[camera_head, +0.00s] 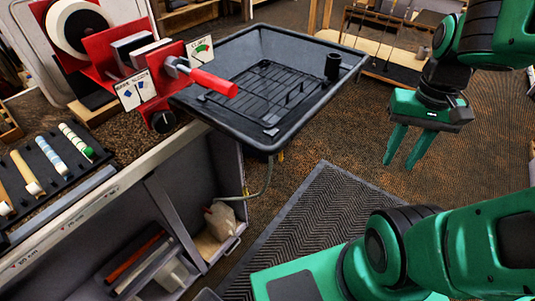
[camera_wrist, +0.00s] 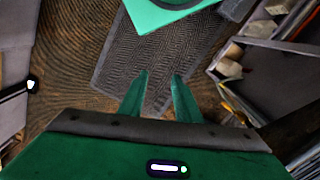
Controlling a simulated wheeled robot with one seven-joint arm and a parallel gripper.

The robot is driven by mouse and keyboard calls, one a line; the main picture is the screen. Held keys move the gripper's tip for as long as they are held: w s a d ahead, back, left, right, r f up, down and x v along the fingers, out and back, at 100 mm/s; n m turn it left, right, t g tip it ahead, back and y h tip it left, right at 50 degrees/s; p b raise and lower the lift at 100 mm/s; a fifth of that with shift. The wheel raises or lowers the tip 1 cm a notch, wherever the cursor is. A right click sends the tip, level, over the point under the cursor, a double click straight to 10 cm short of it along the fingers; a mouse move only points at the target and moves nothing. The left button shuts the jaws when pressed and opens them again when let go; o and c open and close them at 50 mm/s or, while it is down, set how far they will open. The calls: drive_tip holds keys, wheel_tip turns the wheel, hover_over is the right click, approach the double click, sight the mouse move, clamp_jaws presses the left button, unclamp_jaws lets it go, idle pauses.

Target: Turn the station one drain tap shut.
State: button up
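A black tray (camera_head: 330,79) with a grid rack in it sits beside the bench. A thin hose (camera_head: 268,176) hangs from its underside toward a pale container (camera_head: 220,221) on the shelf below. A small yellowish part (camera_head: 281,155) shows under the tray's near edge; I cannot tell whether it is the drain tap, nor how it is turned. My green gripper (camera_head: 399,164) hangs to the right of the tray, apart from it, with its fingers pointing down. In the wrist view my gripper (camera_wrist: 161,75) has its fingers apart with nothing between them.
A red-handled lever (camera_head: 213,83) sticks out over the tray's left side. Several grips (camera_head: 50,152) lie in a black rack. A dark mat (camera_head: 310,230) lies on the floor; open floor surrounds my gripper.

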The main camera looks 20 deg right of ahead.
drive_tip(key=m+t+y, duration=0.6)
drive_tip(key=m+y, duration=0.8)
drive_tip(key=y, duration=0.3)
approach(281, 153)
drive_tip(key=w+a+f, duration=0.2)
drive_tip(key=a+f, duration=0.1)
drive_tip(key=x, duration=1)
drive_tip(key=shift+w+a, duration=0.15)
drive_tip(key=shift+w, duration=0.05)
drive_tip(key=shift+r, duration=0.1)
drive_tip(key=shift+c, duration=0.5)
